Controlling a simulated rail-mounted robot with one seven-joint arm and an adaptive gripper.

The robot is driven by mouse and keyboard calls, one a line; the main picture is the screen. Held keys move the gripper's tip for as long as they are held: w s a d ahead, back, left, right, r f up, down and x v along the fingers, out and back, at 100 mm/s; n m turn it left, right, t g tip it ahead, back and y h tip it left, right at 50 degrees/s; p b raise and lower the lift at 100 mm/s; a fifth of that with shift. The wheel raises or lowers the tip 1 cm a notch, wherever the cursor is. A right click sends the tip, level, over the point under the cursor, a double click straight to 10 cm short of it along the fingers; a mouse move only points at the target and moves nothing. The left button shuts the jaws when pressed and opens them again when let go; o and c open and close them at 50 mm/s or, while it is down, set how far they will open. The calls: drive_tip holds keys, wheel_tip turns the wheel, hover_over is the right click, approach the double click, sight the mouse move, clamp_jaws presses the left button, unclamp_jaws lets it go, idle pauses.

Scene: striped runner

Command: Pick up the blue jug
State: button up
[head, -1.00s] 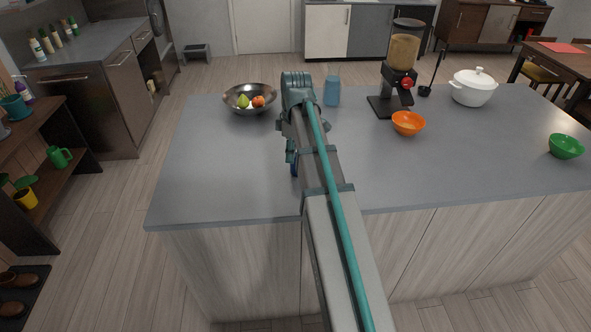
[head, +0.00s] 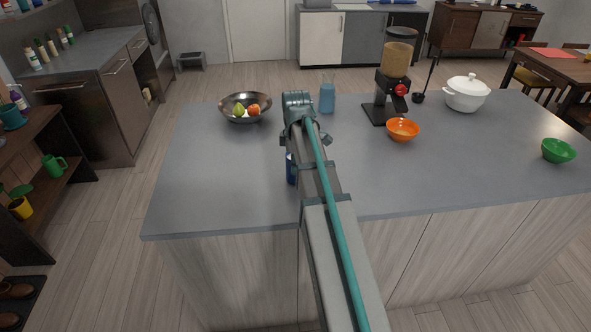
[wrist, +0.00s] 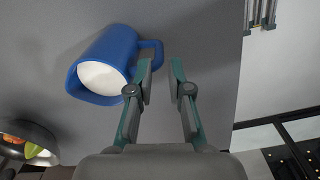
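The blue jug (wrist: 108,58) is large in the wrist view, left of my fingers. Its mouth faces the camera and shows something white inside. Its handle (wrist: 154,48) points right and ends close to the tips of my gripper (wrist: 161,68). The fingers are apart, with nothing seen held between them. I cannot tell whether a finger touches the handle. In the head view only a strip of the blue jug (head: 291,170) shows at the left edge of my arm, which hides the rest and my fingers.
On the grey counter (head: 220,190) stand a metal fruit bowl (head: 235,121), a light blue bottle (head: 327,98), a dispenser (head: 391,90), an orange bowl (head: 403,134), a white pot (head: 465,97) and a green bowl (head: 558,152). The counter's left front is clear.

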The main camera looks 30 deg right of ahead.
drive_tip(key=shift+d+f+p, duration=0.1)
drive_tip(key=shift+f+p, duration=0.6)
drive_tip(key=shift+f, duration=1.35)
clamp_jaws()
